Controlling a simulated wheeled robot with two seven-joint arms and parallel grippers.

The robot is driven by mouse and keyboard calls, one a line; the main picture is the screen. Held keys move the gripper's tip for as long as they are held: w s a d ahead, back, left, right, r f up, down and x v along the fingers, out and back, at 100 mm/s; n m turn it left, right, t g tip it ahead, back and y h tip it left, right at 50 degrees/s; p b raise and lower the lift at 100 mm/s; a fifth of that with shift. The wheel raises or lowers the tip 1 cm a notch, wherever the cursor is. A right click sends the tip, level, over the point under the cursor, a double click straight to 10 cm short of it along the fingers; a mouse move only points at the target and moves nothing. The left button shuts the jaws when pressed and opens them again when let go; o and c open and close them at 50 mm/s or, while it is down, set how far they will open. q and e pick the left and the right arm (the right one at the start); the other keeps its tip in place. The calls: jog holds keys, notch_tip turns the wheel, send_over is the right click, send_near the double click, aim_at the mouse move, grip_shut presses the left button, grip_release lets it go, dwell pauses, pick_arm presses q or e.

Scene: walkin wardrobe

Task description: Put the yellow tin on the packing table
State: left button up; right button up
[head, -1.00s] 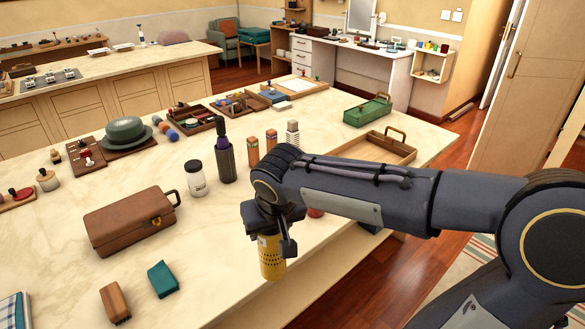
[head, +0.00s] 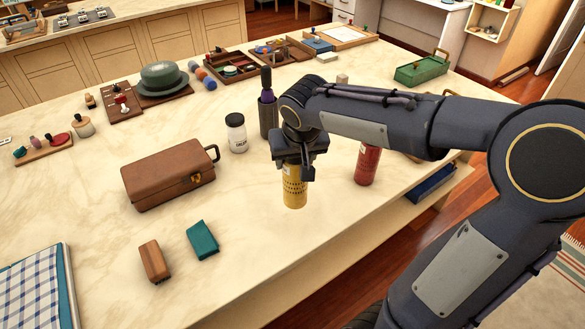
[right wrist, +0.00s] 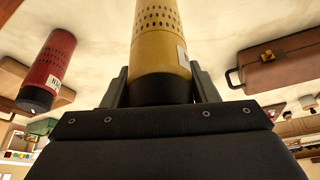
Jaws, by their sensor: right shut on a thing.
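The yellow tin (head: 294,190) is a perforated cylinder with a pale label. It is upright at the pale marble-topped packing table (head: 240,262), near its front edge. I cannot tell whether its base touches the top. My right gripper (head: 295,172) is shut on the tin's upper end from above. In the right wrist view the tin (right wrist: 161,45) stands between the two fingers (right wrist: 160,88), its dark end toward the palm. My left gripper is not in view.
A red tin (head: 367,163) stands right of the yellow one.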

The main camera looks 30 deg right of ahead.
jog(key=shift+x, duration=3.1)
jog(key=shift+a, duration=0.15)
jog(key=shift+f+b, duration=0.2)
jog(key=shift+b, duration=0.15)
jog(key=o, duration=1.4)
